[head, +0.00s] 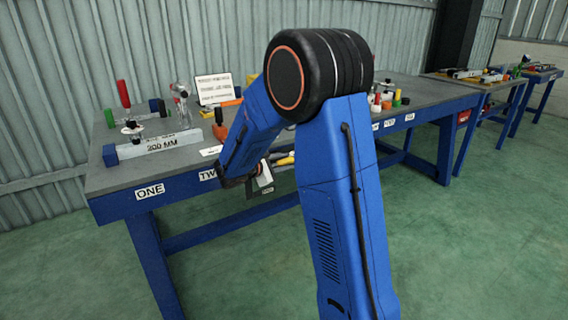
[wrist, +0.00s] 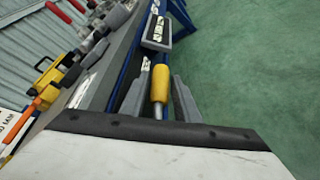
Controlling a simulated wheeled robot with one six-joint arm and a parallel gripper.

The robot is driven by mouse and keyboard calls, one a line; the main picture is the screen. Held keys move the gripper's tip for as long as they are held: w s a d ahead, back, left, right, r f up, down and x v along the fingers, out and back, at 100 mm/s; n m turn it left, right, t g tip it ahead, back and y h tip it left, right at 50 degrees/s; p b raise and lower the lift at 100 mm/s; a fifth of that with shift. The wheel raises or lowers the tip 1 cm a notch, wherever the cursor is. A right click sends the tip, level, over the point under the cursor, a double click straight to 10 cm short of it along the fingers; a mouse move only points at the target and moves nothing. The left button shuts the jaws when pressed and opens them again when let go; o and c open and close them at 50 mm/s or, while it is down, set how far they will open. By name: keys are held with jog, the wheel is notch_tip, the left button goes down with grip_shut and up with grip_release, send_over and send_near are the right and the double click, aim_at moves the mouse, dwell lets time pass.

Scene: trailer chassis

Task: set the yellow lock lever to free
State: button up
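The yellow lock lever's grip (wrist: 160,83) is a yellow cylinder on a grey rod in the wrist view. It points toward my wrist, at the table's front edge. My gripper (wrist: 162,98) has its two grey fingers apart, one on each side of the yellow grip. A thin gap seems to show on both sides, though contact lower down cannot be told. In the head view a yellow piece (head: 284,161) shows at the table front, just right of my gripper (head: 262,178), which my arm partly hides. The lever's pivot and any lock markings are not clear.
The grey-topped blue workbench (head: 110,178) carries a 200 MM block (head: 160,143), a red-handled clamp (head: 123,94) and a white sign (head: 214,89). In the wrist view a grey labelled box (wrist: 158,32) sits beyond the grip. The green floor (wrist: 255,70) at right is clear.

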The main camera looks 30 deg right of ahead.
jog(key=shift+c, duration=0.6)
grip_shut()
jog(key=shift+f, duration=0.15)
notch_tip(320, 180, down, 2)
jog(key=y, duration=0.3)
jog(key=shift+a+m+g+y, duration=0.15)
jog(key=shift+m+g+y, duration=0.15)
jog(key=shift+m+y, duration=0.1)
jog(key=a+f+m+y, duration=0.1)
jog(key=a+f+y, duration=0.3)
jog(key=y, duration=0.7)
jog(key=shift+a+f+m+g+y, duration=0.3)
jog(key=shift+a+f+m+g, duration=0.1)
jog(key=shift+a, duration=0.4)
jog(key=shift+s, duration=0.1)
